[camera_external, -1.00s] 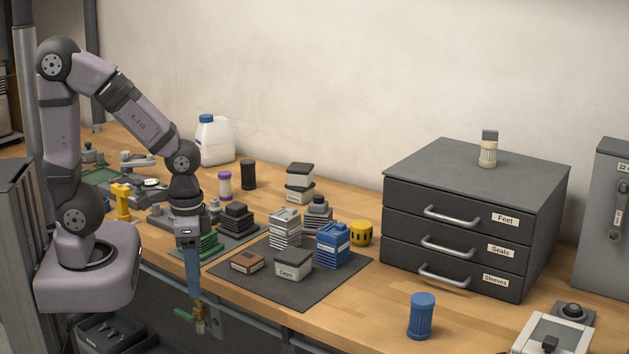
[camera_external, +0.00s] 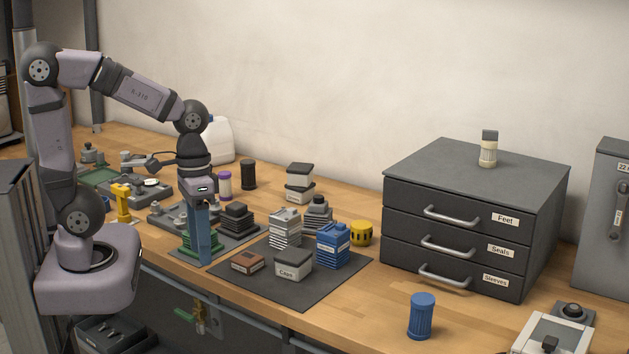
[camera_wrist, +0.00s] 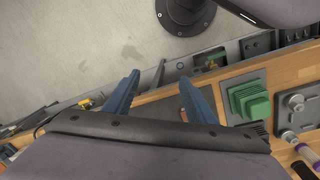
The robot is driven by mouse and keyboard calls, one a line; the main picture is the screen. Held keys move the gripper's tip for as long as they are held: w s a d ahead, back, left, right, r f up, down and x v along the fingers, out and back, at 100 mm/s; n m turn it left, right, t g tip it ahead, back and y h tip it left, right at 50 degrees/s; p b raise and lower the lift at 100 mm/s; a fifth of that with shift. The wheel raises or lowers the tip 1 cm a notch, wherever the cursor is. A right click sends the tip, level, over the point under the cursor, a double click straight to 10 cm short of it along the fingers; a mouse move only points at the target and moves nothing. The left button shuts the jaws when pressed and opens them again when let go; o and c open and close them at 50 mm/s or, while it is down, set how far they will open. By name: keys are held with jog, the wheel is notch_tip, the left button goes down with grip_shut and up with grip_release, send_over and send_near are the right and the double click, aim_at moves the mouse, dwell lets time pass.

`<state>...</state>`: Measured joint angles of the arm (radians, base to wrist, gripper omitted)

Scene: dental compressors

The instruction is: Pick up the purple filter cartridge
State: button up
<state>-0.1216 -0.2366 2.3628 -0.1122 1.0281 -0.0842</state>
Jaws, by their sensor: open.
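The purple filter cartridge (camera_external: 225,186), white with purple ends, stands upright on the bench, just behind and right of my wrist in the external view. A purple-ended white cylinder that looks like it shows at the right edge of the wrist view (camera_wrist: 288,136). My gripper (camera_external: 204,262) points down with blue fingers, in front of the cartridge and apart from it. In the wrist view my gripper (camera_wrist: 160,76) is open with nothing between its fingers.
A black cartridge (camera_external: 248,175) stands right of the purple one, and a white jug (camera_external: 219,140) behind. A green finned block (camera_external: 209,243) is beside my fingers. A drawer cabinet (camera_external: 450,220) stands farther right.

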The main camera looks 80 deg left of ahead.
jog(key=w+a+n+t+h+b, duration=0.2)
jog(key=w+a+n+t+h, duration=0.1)
jog(key=w+a+n, duration=0.65)
jog(key=n+t+y+b, duration=0.4)
jog(key=n+t+y, duration=0.5)
jog(key=n, duration=1.8)
send_over(225, 179)
jog(key=s, duration=0.7)
jog(key=t, duration=0.1)
jog(key=shift+h, duration=0.4)
jog(key=f, duration=0.4)
jog(key=shift+w+a+f+p, duration=0.25)
jog(key=shift+w+p, duration=0.05)
jog(key=shift+w, duration=0.1)
jog(key=shift+f, duration=0.2)
jog(key=shift+x, duration=0.85)
jog(key=shift+d+f+p+x, duration=0.15)
jog(key=shift+p+x, duration=0.25)
jog(key=shift+x, duration=0.55)
jog(key=shift+f+p+x, duration=0.15)
jog(key=shift+p+x, duration=0.2)
jog(key=shift+x, duration=0.55)
jog(key=shift+d+f+p+x, duration=0.15)
jog(key=shift+p+x, duration=0.25)
jog(key=shift+x, duration=0.55)
jog(key=shift+s, duration=0.15)
jog(key=shift+c, duration=0.4)
jog(key=c, duration=1.1)
